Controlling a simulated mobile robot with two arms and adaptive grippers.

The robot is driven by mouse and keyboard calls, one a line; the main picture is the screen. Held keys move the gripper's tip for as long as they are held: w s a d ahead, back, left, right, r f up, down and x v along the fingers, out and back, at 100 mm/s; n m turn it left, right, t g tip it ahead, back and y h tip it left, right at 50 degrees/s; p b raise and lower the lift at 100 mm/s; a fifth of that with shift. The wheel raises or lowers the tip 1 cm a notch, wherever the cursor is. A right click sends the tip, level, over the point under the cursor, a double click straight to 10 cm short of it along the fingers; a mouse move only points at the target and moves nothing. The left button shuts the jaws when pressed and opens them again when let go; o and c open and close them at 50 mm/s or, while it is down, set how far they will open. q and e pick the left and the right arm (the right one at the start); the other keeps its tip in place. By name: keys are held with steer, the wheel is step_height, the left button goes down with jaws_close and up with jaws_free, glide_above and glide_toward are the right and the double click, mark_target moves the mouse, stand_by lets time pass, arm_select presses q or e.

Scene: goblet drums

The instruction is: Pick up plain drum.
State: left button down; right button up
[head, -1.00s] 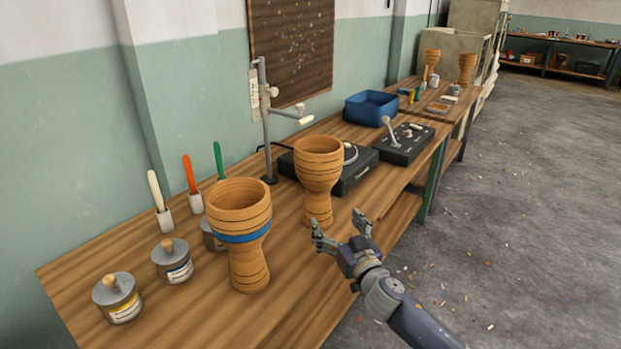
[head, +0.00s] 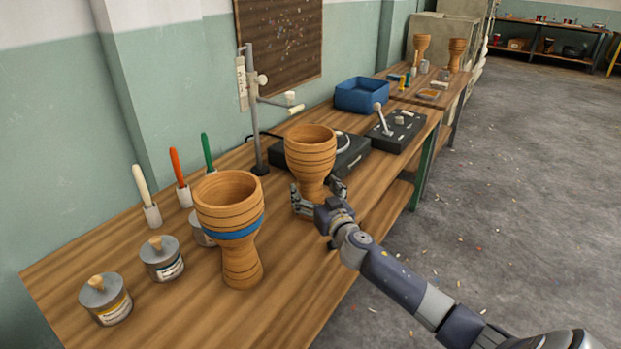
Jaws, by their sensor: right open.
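The plain drum (head: 310,153) is a wooden goblet drum with thin dark rings and no blue band. It stands upright on the workbench (head: 190,306) in the middle of the head view. My right gripper (head: 318,193) is open at the drum's narrow lower part, one finger on its left side and one on its right. The drum's foot is partly hidden by the gripper, and I cannot tell whether the fingers touch it. A second goblet drum with a blue band (head: 233,230) stands upright nearer on the bench, to the left. My left gripper is not in view.
A metal stand (head: 254,120) and a black device (head: 352,158) are just behind the plain drum. A black lever box (head: 401,133) and a blue bin (head: 362,95) are farther back. Lidded tins (head: 105,300) and upright brushes are at the left. Floor at the right is open.

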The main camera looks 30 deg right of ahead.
steer(key=shift+w+d, duration=0.2)
steer(key=shift+w, duration=0.55)
steer(key=shift+w+d, duration=0.15)
steer(key=shift+w, duration=0.6)
steer(key=c, duration=1.5)
steer(key=shift+r, duration=0.15)
steer(key=shift+c, duration=0.8)
steer(key=shift+r, duration=0.15)
